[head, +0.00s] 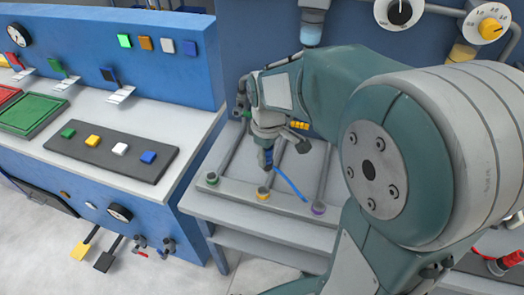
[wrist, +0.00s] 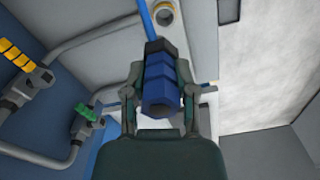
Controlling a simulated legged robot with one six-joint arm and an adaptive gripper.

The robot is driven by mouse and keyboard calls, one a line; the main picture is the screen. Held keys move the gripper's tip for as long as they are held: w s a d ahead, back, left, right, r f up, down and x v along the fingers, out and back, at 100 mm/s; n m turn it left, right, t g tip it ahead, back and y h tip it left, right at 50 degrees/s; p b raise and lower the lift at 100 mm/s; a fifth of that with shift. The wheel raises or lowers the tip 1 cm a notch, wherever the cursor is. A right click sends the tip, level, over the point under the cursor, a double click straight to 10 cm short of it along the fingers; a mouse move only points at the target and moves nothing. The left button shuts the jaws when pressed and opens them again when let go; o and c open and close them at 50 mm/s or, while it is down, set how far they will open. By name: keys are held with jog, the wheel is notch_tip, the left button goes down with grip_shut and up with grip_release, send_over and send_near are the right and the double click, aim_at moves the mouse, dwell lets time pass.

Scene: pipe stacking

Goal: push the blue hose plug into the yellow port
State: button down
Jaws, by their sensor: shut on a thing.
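My gripper (head: 265,148) points down above the grey port rack. It is shut on the blue hose plug (head: 266,158). In the wrist view the plug (wrist: 160,85) sits between the two fingers of my gripper (wrist: 160,72), with its open round end toward the camera. A thin blue hose (head: 291,184) trails from it to the lower right in the head view. The yellow port (head: 263,193) is on the front bar of the rack, below and apart from the plug. It also shows at the top of the wrist view (wrist: 165,12), beyond the plug.
A green port (head: 212,178) and a purple port (head: 318,208) flank the yellow one on the bar. Grey pipes with a yellow connector (wrist: 38,76) and a green connector (wrist: 88,114) run close by on the left in the wrist view. A blue button console (head: 110,155) stands left.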

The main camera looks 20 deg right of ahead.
jog(key=f, duration=0.7)
jog(key=shift+a+f, duration=0.25)
jog(key=shift+f, duration=0.05)
jog(key=shift+a, duration=0.1)
jog(key=shift+a, duration=0.35)
jog(key=shift+d, duration=0.5)
jog(key=shift+a, duration=0.25)
jog(key=shift+f, duration=1.55)
dwell(1.0)
